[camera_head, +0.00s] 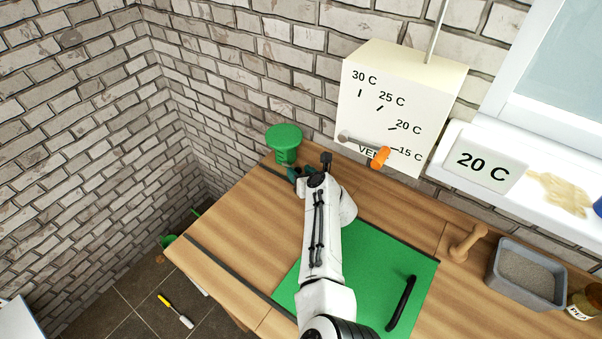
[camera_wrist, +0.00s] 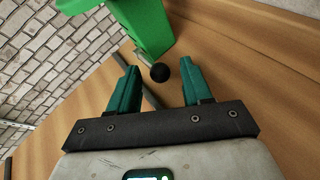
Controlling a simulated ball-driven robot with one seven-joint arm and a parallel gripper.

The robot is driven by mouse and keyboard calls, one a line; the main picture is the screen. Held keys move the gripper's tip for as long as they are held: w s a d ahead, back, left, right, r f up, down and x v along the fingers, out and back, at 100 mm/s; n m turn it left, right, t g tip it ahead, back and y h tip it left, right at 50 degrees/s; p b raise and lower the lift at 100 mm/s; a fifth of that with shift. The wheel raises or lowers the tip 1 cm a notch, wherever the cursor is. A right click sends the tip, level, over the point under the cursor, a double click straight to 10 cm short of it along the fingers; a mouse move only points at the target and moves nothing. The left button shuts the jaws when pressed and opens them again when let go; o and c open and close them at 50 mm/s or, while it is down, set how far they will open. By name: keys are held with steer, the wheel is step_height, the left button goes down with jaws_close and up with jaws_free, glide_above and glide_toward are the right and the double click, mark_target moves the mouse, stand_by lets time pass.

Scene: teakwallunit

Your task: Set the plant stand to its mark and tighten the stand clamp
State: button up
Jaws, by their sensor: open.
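The green plant stand (camera_head: 285,140) has a round top and stands upright at the far left of the wooden bench, near the brick wall. Its green body also shows at the top of the wrist view (camera_wrist: 145,25). A small black ball knob (camera_wrist: 160,73), perhaps of the stand clamp, shows beside the stand's lower end. My gripper (camera_wrist: 158,68) is open, its two teal fingers on either side of the knob in the picture; I cannot tell whether they touch it. In the head view my gripper (camera_head: 298,173) is just in front of the stand, partly hidden by my arm. I cannot make out a mark for the stand.
A cream vent box (camera_head: 400,105) with an orange-handled lever (camera_head: 379,158) stands right of the stand. A green mat (camera_head: 370,265) with a black handle (camera_head: 402,302) lies under my arm. A wooden tool (camera_head: 468,243) and grey soil tray (camera_head: 527,272) are at the right.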

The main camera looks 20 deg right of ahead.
jaws_close()
stand_by(0.4)
steer(key=shift+r, duration=0.15)
steer(key=shift+w+a+r+g+h+p, duration=0.15)
steer(key=shift+r+g+h+p, duration=0.15)
steer(key=shift+r+g+p, duration=0.2)
steer(key=shift+w+a+r+n+g+h, duration=0.1)
steer(key=shift+w+r+n+g+h, duration=0.15)
steer(key=shift+g, duration=0.3)
steer(key=shift+a+r+n+g+h, duration=0.15)
steer(key=shift+r+n+g, duration=0.15)
steer(key=shift+g, duration=0.25)
steer(key=g+b, duration=0.1)
steer(key=b, duration=0.1)
steer(key=r+n+g+h+b, duration=0.1)
steer(key=b, duration=0.1)
steer(key=shift+w+a, duration=0.2)
steer(key=shift+w, duration=0.15)
steer(key=shift+w+a+r+g+h+b, duration=0.15)
steer(key=shift+r+g+h+b, duration=0.3)
steer(key=shift+b, duration=0.6)
